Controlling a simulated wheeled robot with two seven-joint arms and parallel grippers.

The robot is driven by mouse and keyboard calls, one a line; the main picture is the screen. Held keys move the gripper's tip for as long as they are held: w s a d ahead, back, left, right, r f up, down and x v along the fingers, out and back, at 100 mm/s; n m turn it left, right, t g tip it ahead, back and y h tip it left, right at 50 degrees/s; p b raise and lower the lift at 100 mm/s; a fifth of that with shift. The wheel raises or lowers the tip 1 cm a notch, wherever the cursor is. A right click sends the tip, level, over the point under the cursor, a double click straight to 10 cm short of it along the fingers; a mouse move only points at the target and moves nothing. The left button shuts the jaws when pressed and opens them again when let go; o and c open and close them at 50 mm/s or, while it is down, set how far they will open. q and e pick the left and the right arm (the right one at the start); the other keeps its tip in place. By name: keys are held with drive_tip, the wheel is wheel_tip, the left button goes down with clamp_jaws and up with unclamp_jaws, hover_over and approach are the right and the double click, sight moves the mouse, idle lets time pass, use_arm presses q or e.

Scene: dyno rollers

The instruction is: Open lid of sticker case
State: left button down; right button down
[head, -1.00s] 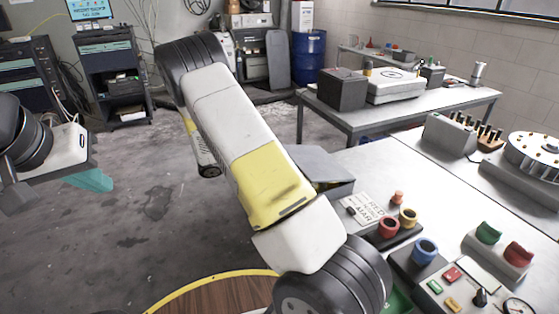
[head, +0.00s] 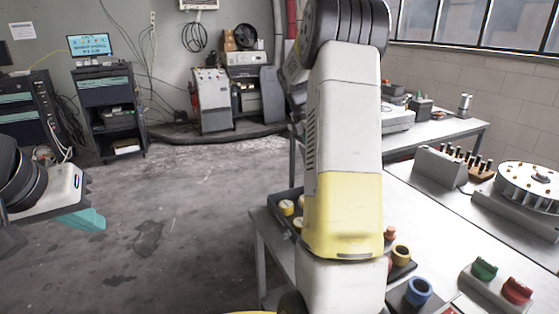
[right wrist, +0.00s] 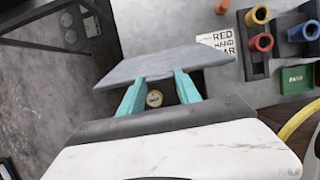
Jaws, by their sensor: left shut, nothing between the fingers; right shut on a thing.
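The sticker case is a dark tray (head: 272,212) at the table's near left corner in the head view, partly hidden by my right arm. Round white and yellow pieces show inside it. My left gripper (head: 82,219) is shut and empty at the far left, over the floor.
Green and red grips (head: 516,290) lie farther right. Open floor (head: 180,220) is left of the table.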

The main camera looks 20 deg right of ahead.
drive_tip(key=w+d+y, duration=0.1)
drive_tip(key=d+y, duration=0.2)
drive_tip(key=d, duration=1)
drive_tip(key=shift+r+y, duration=0.15)
drive_tip(key=shift+y, duration=0.25)
drive_tip(key=shift+d, duration=0.1)
drive_tip(key=c, duration=0.8)
unclamp_jaws()
drive_tip(key=shift+c, duration=0.2)
wheel_tip(320, 180, up, 8)
